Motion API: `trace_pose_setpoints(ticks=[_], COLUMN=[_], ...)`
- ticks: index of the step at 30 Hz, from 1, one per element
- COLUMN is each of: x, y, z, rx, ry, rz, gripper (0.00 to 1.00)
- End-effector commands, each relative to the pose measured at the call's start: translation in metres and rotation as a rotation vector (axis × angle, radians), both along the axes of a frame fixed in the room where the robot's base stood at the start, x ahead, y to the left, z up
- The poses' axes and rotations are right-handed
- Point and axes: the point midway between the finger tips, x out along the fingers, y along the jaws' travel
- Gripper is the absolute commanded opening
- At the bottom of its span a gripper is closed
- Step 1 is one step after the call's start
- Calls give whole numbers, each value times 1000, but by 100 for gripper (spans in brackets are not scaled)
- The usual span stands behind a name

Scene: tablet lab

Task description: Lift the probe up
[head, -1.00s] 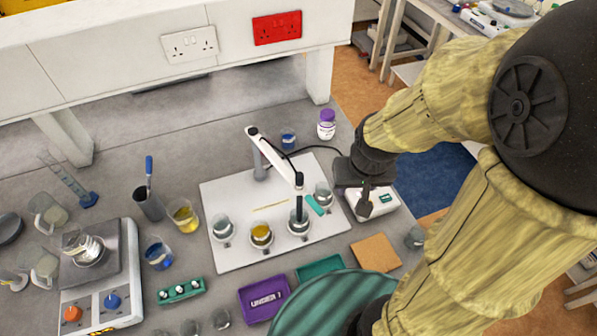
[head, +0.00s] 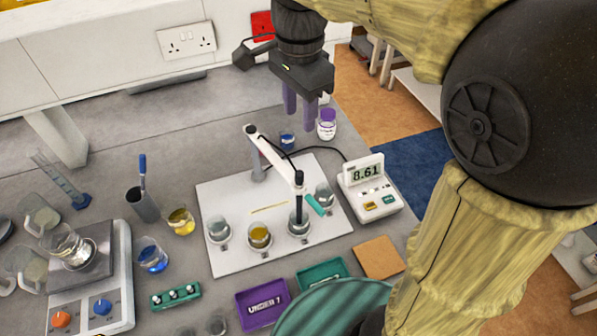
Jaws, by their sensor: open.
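The dark probe (head: 299,204) hangs upright from the end of a white arm (head: 273,158) on a grey post stand. Its lower end reaches into a glass beaker (head: 299,226) at the front of a white board (head: 235,269). A teal piece (head: 315,204) sticks out beside the probe at the arm's end. My gripper (head: 300,110) is open and empty, with its purple fingers pointing down. In the picture it is above the stand, towards the back of the bench, apart from the probe.
More beakers stand on the board, one with yellow liquid (head: 259,236). A meter (head: 369,187) reading 8.61 is at the right, with a black cable to the stand. A purple-capped bottle (head: 326,124) and a blue-labelled jar (head: 287,141) stand below my gripper in the picture. A hotplate (head: 118,260) is at left.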

Motion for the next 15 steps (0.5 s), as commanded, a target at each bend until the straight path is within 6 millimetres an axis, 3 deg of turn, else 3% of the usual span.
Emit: trace_pose_setpoints(ticks=[8,15], x=[0,-1], y=[1,1], z=[-4,-31], rx=[0,-2], ry=[0,5], rz=[6,5], gripper=[40,40])
